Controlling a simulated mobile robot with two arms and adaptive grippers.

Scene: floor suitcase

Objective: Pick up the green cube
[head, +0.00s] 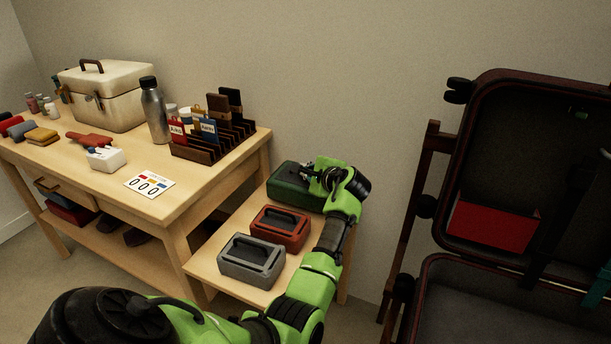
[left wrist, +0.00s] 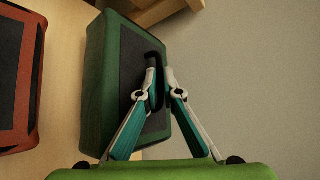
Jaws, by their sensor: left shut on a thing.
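The green cube (head: 287,191) is a soft dark green case with a dark top panel and a black handle. It is at the far end of the low wooden bench (head: 215,246); I cannot tell whether its underside touches the bench. My left gripper (head: 313,172) is over its top, and my forearm hides its right part. In the left wrist view, the two fingers (left wrist: 161,82) are closed around the handle of the green cube (left wrist: 97,75). My right gripper is not in view.
A red case (head: 281,229) and a grey case (head: 251,259) stand nearer on the bench. A taller table (head: 75,165) at left holds a white box (head: 113,105), a steel bottle (head: 154,112) and a card rack (head: 212,142). An open suitcase (head: 470,255) is at right.

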